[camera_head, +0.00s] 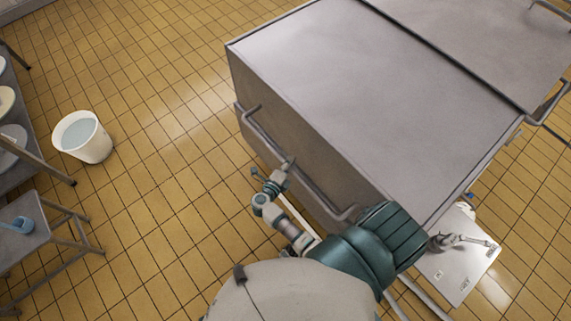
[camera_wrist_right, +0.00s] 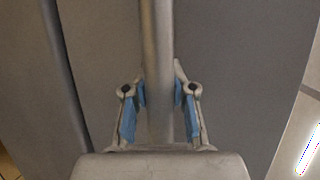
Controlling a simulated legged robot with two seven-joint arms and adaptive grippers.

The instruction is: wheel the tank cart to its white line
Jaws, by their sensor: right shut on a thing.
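The tank cart (camera_head: 370,90) is a large grey metal box with a flat top in the head view. A bar handle (camera_head: 317,188) runs along its near-left side. My right gripper (camera_head: 284,166) is at this handle. In the right wrist view the handle bar (camera_wrist_right: 157,60) passes upright between the blue-padded fingers (camera_wrist_right: 160,95), and the gripper is shut on it. A pale strip (camera_head: 418,299) on the floor shows partly beside my body; I cannot tell whether it is the white line. My left gripper is not in view.
A white bucket (camera_head: 95,148) stands on the yellow tiled floor to the left. A stool (camera_head: 25,245) and a shelf with dishes are at the left edge. A white panel (camera_head: 462,270) with a metal fitting is at the lower right. Floor between bucket and cart is clear.

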